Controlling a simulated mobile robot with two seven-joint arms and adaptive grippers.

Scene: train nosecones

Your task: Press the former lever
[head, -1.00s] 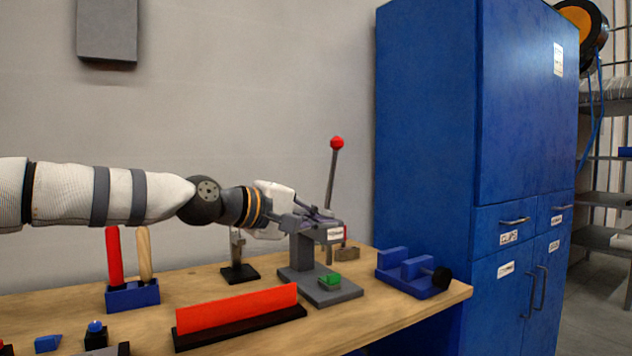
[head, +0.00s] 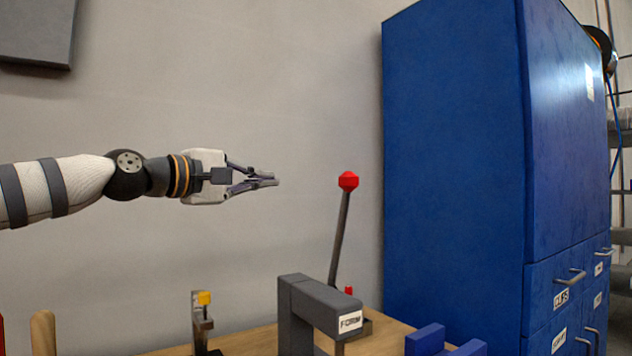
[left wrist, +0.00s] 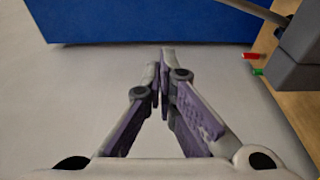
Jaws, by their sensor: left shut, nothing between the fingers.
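The former (head: 298,305) is a grey press with a label reading "FORM" on its bench. Its lever (head: 340,235) is a dark rod with a red knob (head: 348,181), leaning slightly right and pointing up. My left gripper (head: 277,180) is shut and empty, level with the knob and left of it in the picture, with a clear gap between them. In the left wrist view its fingertips (left wrist: 163,62) meet; a grey block (left wrist: 302,45), seemingly the former, and part of a rod (left wrist: 255,10) show at the upper right. My right gripper is not in view.
A tall blue cabinet (head: 455,150) stands at the right, behind the bench. On the wooden bench (head: 255,340) are a stand with a yellow top (head: 203,298), a wooden handle (head: 43,330) and a blue fixture (head: 425,340). The air around the gripper is clear.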

